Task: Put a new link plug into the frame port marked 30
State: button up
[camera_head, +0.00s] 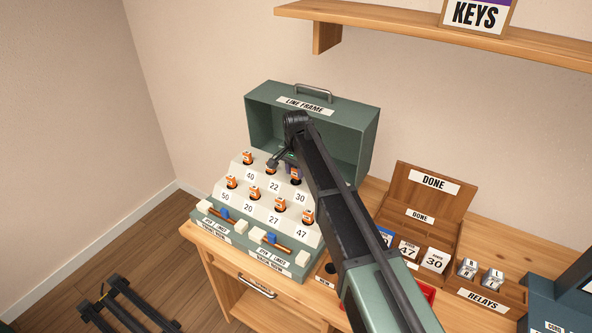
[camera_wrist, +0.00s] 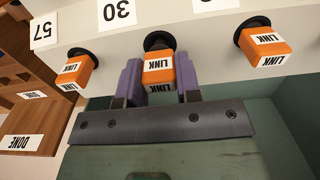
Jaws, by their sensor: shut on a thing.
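The sloped line frame (camera_head: 262,205) stands on the table, with orange link plugs in numbered ports. In the wrist view, which shows the frame upside down, my gripper (camera_wrist: 158,72) is shut on an orange link plug (camera_wrist: 159,63), one purple finger on each side. This plug is at the black port beside the label 30 (camera_wrist: 117,12). I cannot tell how deep it sits. In the head view the label 30 (camera_head: 300,197) is visible, and my gripper (camera_head: 292,168) is partly hidden by my arm.
Neighbouring link plugs (camera_wrist: 75,70) (camera_wrist: 265,45) sit close on both sides. The green case (camera_head: 345,115) rises behind the ports. A wooden DONE box (camera_head: 434,182) with number cards and a relays tray (camera_head: 486,299) stand to the right. A shelf (camera_head: 420,30) hangs above.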

jog(key=shift+f+b, duration=0.65)
jog(key=shift+f, duration=0.1)
jog(key=o, duration=1.1)
jog(key=shift+o, duration=0.2)
jog(key=shift+r, duration=0.1)
notch_tip(320, 180, up, 7)
jog(key=p, duration=0.7)
jog(key=shift+r+p, duration=0.2)
jog(key=shift+p, duration=0.1)
notch_tip(320, 180, up, 4)
jog(key=p, duration=0.4)
jog(key=shift+r, duration=0.15)
